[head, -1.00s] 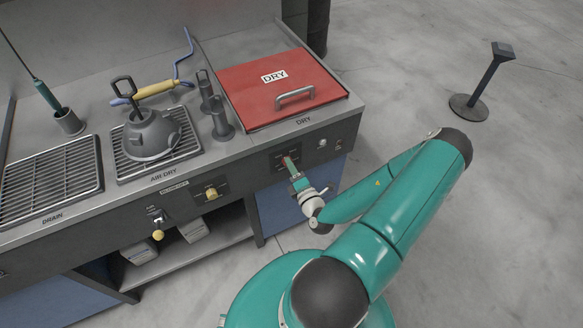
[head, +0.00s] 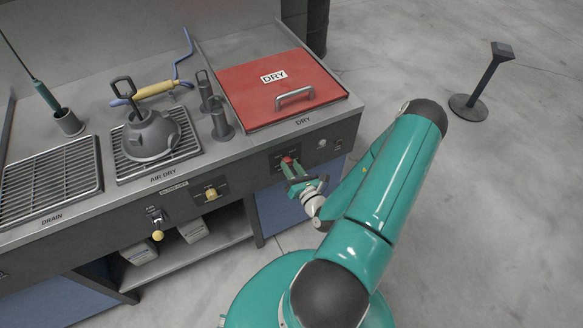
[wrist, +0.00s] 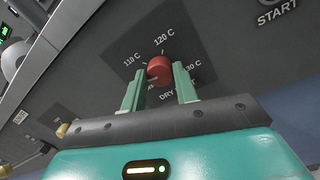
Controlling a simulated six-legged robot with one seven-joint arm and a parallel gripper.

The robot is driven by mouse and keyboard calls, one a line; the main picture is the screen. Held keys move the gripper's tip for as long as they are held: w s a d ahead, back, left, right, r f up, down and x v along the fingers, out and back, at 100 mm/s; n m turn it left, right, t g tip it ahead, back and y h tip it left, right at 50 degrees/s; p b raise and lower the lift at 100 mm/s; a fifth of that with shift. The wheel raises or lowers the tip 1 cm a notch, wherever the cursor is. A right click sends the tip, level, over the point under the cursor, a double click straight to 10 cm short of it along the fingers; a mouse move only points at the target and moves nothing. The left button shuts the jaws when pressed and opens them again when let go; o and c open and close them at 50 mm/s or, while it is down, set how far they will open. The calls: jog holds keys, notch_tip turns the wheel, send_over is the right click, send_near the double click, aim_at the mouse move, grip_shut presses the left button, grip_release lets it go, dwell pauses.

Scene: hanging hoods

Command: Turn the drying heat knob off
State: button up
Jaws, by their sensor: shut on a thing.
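The drying heat knob is a red knob (wrist: 160,69) on the dark front panel under the DRY label. In the wrist view temperature marks of 110 C, 120 C and 130 C surround it, and the lower part of the dial is hidden by my gripper. The knob also shows in the head view (head: 287,160). My gripper (wrist: 158,82) is shut on the red knob, with one green finger on each side of it. In the head view my gripper (head: 291,168) reaches the panel from the front and looks rolled.
A red DRY lid (head: 285,90) with a metal handle lies on the counter above. A yellow knob (head: 211,194) and a yellow-ended lever (head: 158,235) stick out of the panel to the left. A START label (wrist: 278,14) is right of the dial.

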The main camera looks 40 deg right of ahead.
jog(key=n, duration=0.5)
jog(key=shift+w+r+y, duration=0.1)
jog(key=shift+y, duration=0.2)
jog(key=shift+n, duration=1.6)
jog(key=o, duration=1)
jog(key=shift+c, duration=0.2)
jog(key=v, duration=1.4)
jog(key=shift+r, duration=0.15)
